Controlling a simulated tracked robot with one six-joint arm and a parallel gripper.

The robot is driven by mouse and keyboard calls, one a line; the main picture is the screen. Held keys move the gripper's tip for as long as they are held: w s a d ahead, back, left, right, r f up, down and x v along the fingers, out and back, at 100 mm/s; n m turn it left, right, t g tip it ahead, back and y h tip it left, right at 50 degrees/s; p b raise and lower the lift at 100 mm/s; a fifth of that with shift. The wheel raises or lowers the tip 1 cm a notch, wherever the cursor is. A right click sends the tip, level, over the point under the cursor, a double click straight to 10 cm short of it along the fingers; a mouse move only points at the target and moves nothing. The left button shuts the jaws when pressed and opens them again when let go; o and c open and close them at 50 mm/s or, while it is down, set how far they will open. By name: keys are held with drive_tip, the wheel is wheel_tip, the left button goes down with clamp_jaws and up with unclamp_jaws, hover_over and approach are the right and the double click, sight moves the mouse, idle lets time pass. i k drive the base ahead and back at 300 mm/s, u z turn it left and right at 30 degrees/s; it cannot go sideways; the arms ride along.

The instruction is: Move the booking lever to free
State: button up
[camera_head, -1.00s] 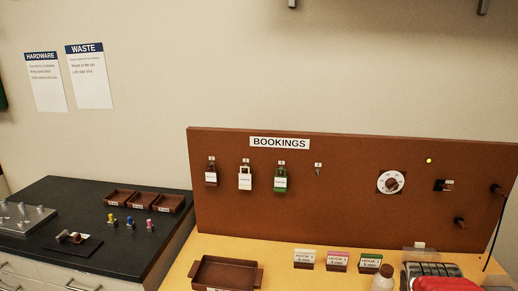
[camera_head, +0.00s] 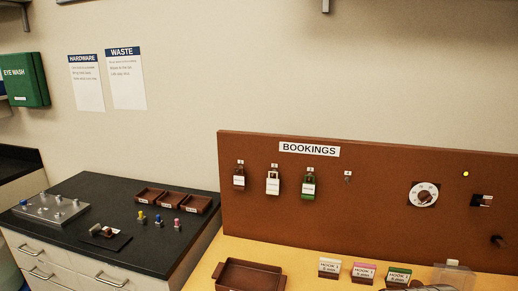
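The brown BOOKINGS board (camera_head: 380,165) stands upright behind the yellow bench. At its right side is a small black plate with a short reddish lever-like piece (camera_head: 482,200). It looks like the booking lever, but it is too small for me to read its marks or tell its position. A lit yellow lamp (camera_head: 465,174) sits just above it. A white round dial with a brown knob (camera_head: 423,194) is to its left. A dark knob (camera_head: 497,241) sticks out lower right. My gripper is not in view.
A brown tray (camera_head: 221,268), coloured hook cards (camera_head: 363,272) and a clear box (camera_head: 453,275) stand on the yellow bench (camera_head: 300,262). A black-topped counter (camera_head: 100,205) is left.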

sight(484, 202)
drive_tip(key=k, duration=1.35)
drive_tip(key=z, duration=0.55)
drive_tip(key=i, duration=1)
drive_tip(key=z, duration=0.55)
drive_tip(key=i, duration=0.9)
drive_tip(key=u, duration=0.1)
